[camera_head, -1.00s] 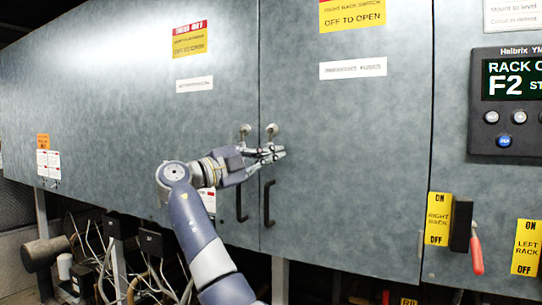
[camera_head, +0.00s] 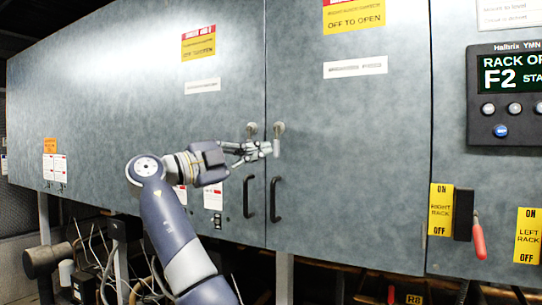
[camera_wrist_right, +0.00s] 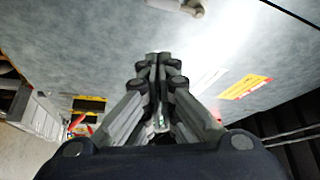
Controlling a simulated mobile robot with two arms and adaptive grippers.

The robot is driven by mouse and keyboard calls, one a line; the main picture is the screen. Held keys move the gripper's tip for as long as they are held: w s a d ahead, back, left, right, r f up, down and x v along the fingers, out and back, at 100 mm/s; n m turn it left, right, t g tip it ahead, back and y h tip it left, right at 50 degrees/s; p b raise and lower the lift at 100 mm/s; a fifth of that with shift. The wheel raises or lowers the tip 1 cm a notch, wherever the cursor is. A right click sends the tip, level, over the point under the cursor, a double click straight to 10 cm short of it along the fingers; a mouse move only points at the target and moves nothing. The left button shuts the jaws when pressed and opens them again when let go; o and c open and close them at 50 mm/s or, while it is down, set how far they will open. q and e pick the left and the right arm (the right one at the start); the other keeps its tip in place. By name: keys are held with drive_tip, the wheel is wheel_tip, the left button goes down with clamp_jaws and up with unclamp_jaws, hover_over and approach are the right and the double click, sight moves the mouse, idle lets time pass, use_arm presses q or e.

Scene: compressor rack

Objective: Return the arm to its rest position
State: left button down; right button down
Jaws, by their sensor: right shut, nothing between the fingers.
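My right arm reaches up from the bottom of the head view. Its gripper (camera_head: 262,150) is in front of the grey cabinet doors, just below the two round door knobs (camera_head: 265,128) at the seam. In the right wrist view the fingers of my right gripper (camera_wrist_right: 158,60) are together with nothing between them. A pale knob (camera_wrist_right: 185,8) shows beyond the fingertips there. I cannot tell whether the fingertips touch the door. My left gripper is in neither view.
Two dark door handles (camera_head: 275,199) hang below the gripper. At right are a red-handled switch (camera_head: 478,238) and a control panel (camera_head: 505,100). Pipes, cables and a dark cylinder (camera_head: 42,258) lie under the cabinet at lower left.

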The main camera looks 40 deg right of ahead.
drive_tip(key=shift+a, duration=0.35)
idle(0.3)
